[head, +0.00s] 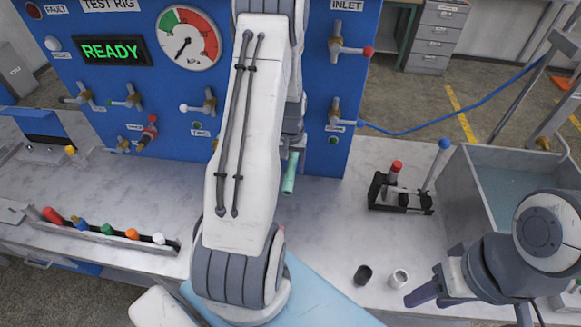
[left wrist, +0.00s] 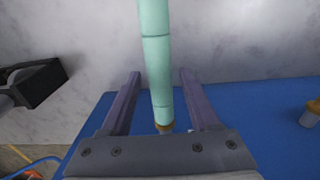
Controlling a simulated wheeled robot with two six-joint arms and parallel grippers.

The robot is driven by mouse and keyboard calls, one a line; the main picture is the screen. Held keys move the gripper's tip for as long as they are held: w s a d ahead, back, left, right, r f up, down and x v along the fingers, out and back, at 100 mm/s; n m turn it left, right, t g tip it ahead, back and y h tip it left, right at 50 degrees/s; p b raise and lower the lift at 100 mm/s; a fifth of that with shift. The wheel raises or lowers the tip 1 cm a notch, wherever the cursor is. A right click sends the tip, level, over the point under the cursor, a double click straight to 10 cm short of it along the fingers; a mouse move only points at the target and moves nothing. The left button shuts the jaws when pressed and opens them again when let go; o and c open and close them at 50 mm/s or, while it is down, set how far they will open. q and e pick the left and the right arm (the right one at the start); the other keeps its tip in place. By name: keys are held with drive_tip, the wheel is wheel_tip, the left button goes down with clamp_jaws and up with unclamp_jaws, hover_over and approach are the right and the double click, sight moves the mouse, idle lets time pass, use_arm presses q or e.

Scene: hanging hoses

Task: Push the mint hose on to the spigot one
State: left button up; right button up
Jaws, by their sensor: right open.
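The mint hose (head: 290,172) shows just right of my left forearm, low in front of the blue panel. In the left wrist view the mint hose (left wrist: 158,60) runs between the fingers of my left gripper (left wrist: 161,74), with a gap on each side, so that gripper is open around it. The hose's end meets a brass-coloured spigot (left wrist: 163,128) by the blue panel; how far it sits on it I cannot tell. In the head view my arm hides most of this gripper and the spigot. My right gripper (head: 430,291) is open and empty over the bench's right front.
The blue panel (head: 115,20) carries several valves and a gauge (head: 188,40). A black rack (head: 402,195) stands right of the hose. Two small cups (head: 399,279) are near my right gripper. A grey sink (head: 480,185) is at the right. A rail of coloured tools (head: 105,240) lies at left.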

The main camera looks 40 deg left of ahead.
sight(291, 168)
use_arm(q)
drive_tip(key=shift+s+d, duration=0.1)
wheel_tip(291, 168, up, 10)
drive_tip(key=b, duration=0.2)
drive_tip(key=shift+r+b, duration=0.2)
drive_tip(key=shift+b, duration=0.1)
idle(0.5)
drive_tip(key=s+d+r+m+b, duration=0.25)
drive_tip(key=d+m, duration=0.35)
drive_tip(key=d, duration=1.5)
drive_tip(key=s+d+m+b, duration=0.1)
drive_tip(key=s+d+m, duration=0.2)
drive_tip(key=s+d, duration=0.3)
drive_tip(key=s+d+m+h, duration=0.1)
drive_tip(key=s+d+m, duration=0.3)
drive_tip(key=s, duration=0.7)
drive_tip(key=shift+s+d+r+m+b, duration=0.2)
drive_tip(key=shift+d+r+m+b, duration=0.15)
drive_tip(key=shift+d, duration=0.65)
